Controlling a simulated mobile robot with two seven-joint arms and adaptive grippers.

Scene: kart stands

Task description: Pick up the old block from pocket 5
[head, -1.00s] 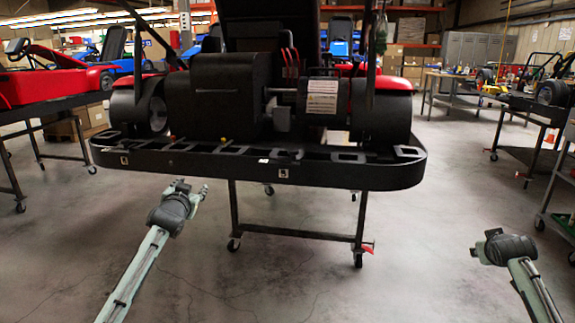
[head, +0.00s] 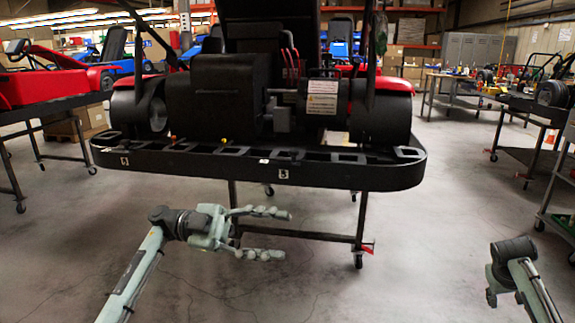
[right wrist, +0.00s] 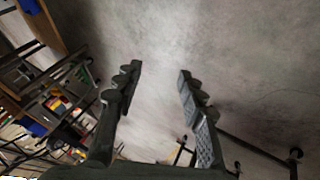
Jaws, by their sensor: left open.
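The black rear bumper (head: 210,170) of a kart has a row of rectangular pockets along its top. Small pale number marks are on its front face, one at the left (head: 125,161) and one near the middle (head: 283,173); they are too small to read surely. I cannot pick out the old block among the dark pockets. My left gripper (head: 286,235) is open and empty, below and in front of the bumper's middle, fingers pointing right.
The kart rests on a wheeled stand (head: 300,232) with legs behind my left gripper. A red kart on a table (head: 50,112) stands at the left. Dark carts (head: 530,158) stand at the right. The floor in front is clear.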

